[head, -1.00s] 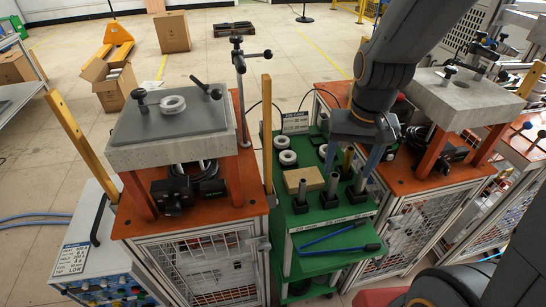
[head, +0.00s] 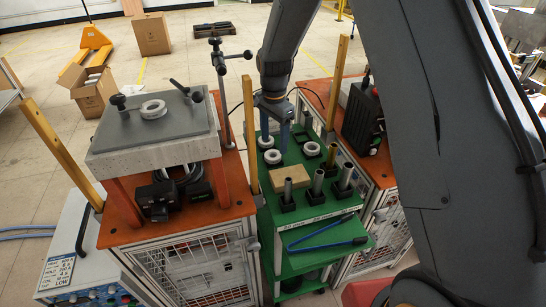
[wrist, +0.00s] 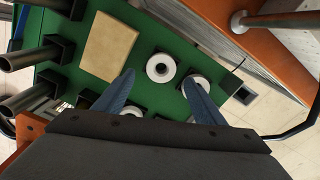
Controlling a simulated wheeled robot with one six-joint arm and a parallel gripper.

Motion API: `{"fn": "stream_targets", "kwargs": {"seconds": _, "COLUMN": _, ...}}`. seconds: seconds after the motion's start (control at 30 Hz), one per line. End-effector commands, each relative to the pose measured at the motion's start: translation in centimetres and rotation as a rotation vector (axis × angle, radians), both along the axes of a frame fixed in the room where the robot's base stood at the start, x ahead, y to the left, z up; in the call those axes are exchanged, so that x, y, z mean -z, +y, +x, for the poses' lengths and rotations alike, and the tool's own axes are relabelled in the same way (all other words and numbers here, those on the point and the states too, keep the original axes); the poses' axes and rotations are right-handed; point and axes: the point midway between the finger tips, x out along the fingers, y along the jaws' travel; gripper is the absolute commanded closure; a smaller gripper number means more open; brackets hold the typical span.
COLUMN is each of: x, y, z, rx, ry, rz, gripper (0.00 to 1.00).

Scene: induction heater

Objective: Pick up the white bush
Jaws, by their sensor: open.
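Three white bushes sit on the upper tray of the green cart (head: 264,212) in the head view: a back left one (head: 266,142), a front left one (head: 272,157) and a right one (head: 311,149). My gripper (head: 275,142) is open and points down over the two left bushes on the cart. In the wrist view, one bush (wrist: 161,67) shows between the spread blue fingertips, and another bush (wrist: 197,85) is partly behind the right finger. No bush is visibly held.
A tan block (head: 290,179) and upright metal tubes (head: 317,182) in black holders stand nearby on the cart. Blue-handled tongs (head: 325,242) lie on the lower shelf. Wooden posts (head: 250,135) and a metal stand (head: 222,90) rise beside the cart.

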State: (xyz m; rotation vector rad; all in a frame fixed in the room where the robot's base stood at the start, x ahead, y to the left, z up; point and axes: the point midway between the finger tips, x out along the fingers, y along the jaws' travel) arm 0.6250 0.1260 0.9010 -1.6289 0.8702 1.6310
Motion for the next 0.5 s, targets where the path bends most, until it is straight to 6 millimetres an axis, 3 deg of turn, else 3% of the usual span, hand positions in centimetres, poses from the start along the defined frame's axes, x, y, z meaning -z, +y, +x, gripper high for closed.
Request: {"fn": "stream_targets", "kwargs": {"seconds": 0.5, "x": 5.0, "y": 0.4, "z": -0.1, "rx": -0.001, "ry": -0.001, "rz": 0.000, "gripper": 0.36}}
